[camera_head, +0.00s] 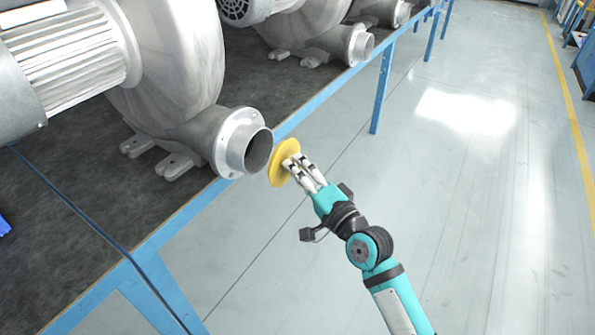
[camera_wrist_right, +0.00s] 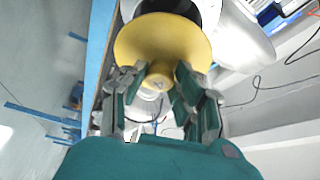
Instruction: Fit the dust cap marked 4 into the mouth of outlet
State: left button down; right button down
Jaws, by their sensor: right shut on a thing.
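The yellow dust cap (camera_head: 284,163) is a round disc, held upright at the outlet's front. My right gripper (camera_head: 295,166) is shut on its back. In the wrist view the cap (camera_wrist_right: 160,42) shows its yellow back with a knob between the fingers of my right gripper (camera_wrist_right: 160,84). No number shows on it. The outlet (camera_head: 258,150) is the grey flanged pipe of the nearest blower, with a dark open mouth facing the cap. In the head view a small gap seems to lie between the cap and the mouth. My left gripper is not in view.
The blower (camera_head: 178,70) stands on a dark-topped bench with a blue frame (camera_head: 200,202). More blowers with outlets (camera_head: 360,45) stand farther along the bench. The pale floor (camera_head: 480,200) on the right is open, with a yellow line.

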aim_at(283, 169)
jog(key=shift+a, duration=0.1)
